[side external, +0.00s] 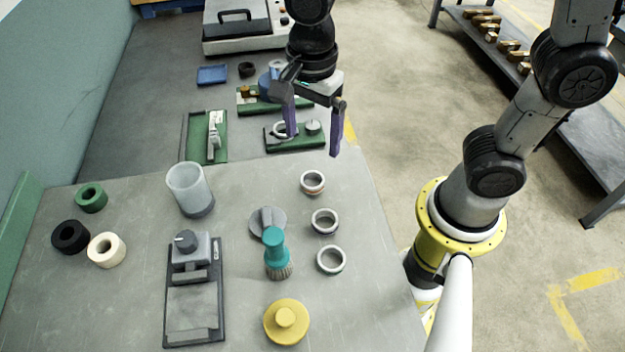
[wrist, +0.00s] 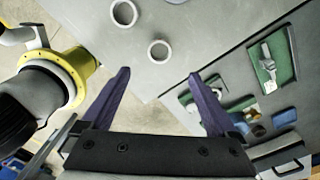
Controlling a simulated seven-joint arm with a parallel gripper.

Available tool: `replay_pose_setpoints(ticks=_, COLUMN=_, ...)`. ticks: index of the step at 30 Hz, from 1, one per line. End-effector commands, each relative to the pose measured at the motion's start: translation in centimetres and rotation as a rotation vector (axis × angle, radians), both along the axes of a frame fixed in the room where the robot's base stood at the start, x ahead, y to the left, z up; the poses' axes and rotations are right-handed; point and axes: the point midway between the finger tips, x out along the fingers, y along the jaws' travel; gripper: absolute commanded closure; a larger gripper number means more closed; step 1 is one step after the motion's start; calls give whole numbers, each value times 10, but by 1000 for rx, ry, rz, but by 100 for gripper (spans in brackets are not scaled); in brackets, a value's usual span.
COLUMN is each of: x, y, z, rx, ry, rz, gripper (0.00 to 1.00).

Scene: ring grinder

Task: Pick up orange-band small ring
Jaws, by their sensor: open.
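The orange-band small ring (side external: 313,192) lies flat near the right edge of the table, the farthest back of three pale rings in a row. In the wrist view it appears to be the pale ring (wrist: 159,60) just ahead of the fingertips; its band does not show there. A ring with a dull band (side external: 324,232) and a ring with a green band (side external: 331,271) lie in front of it. My gripper (side external: 312,143) is open and empty, raised behind and above the orange-band ring, with its purple fingers apart. In the wrist view my gripper (wrist: 159,73) has nothing between its fingers.
A teal-handled brush (side external: 276,245), a yellow knob (side external: 286,322), a grey cup (side external: 188,187) and a black-based device (side external: 194,300) stand to the left. Thick rolls (side external: 91,198) lie farther left.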

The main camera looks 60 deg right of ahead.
Motion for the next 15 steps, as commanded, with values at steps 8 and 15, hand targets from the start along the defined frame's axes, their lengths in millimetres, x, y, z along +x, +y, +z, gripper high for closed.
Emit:
replay_pose_setpoints(ticks=8, x=-1, y=-1, z=-49, rx=-2, ry=4, rz=0, gripper=6)
replay_pose_setpoints(ticks=15, x=-1, y=-1, z=-64, rx=-1, ry=2, rz=0, gripper=6)
